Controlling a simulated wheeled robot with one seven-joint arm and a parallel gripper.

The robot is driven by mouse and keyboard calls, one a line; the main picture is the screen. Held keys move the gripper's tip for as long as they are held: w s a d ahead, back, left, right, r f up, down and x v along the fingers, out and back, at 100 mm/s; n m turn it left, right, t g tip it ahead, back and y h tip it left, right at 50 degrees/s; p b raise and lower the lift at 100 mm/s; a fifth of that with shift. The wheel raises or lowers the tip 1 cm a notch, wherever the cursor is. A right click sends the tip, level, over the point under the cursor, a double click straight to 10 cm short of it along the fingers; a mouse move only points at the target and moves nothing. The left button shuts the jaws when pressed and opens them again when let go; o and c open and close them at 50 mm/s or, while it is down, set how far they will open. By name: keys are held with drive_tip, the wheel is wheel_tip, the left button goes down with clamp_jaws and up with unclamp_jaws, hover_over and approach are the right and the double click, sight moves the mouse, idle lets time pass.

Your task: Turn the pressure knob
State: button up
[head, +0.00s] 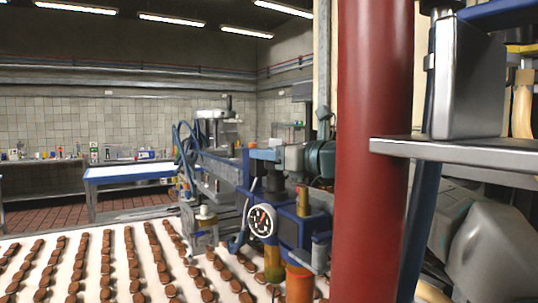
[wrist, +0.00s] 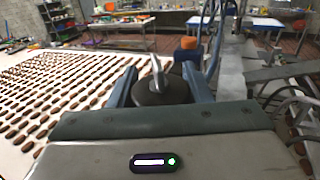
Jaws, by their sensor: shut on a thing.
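In the wrist view, my gripper (wrist: 160,76) has its two blue fingers on either side of a dark round knob (wrist: 164,95), which I take to be the pressure knob. The gripper is shut on it. A pale upright piece (wrist: 157,68) stands at the knob's top. The finger contact and the knob's underside are partly hidden. I cannot clearly make out my gripper or the knob in the head view.
A white conveyor (head: 120,236) with rows of brown biscuits runs along the machine. A thick red column (head: 370,150) blocks much of the head view's right side. Beside it is a metal shelf (head: 465,150). A blue-edged table (head: 130,174) stands behind.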

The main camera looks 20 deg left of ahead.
drive_tip(key=m+t+h+p, duration=0.1)
drive_tip(key=m+t, duration=0.1)
drive_tip(key=m+t+h, duration=0.2)
drive_tip(key=t, duration=0.1)
drive_tip(key=shift+w+d+r+t+p, duration=0.1)
drive_tip(key=shift+w+r+t+p, duration=0.05)
drive_tip(key=shift+t+p, duration=0.2)
drive_tip(key=shift+w+d+m+t+h+p, duration=0.15)
drive_tip(key=shift+m+t+h+p, duration=0.6)
drive_tip(key=shift+m+t+h, duration=0.25)
drive_tip(key=shift+w+d+m+t+h+p, duration=0.1)
drive_tip(key=shift+m+t+h+p, duration=0.7)
drive_tip(key=shift+h, duration=0.3)
drive_tip(key=shift+f, duration=0.2)
drive_tip(key=o, duration=1)
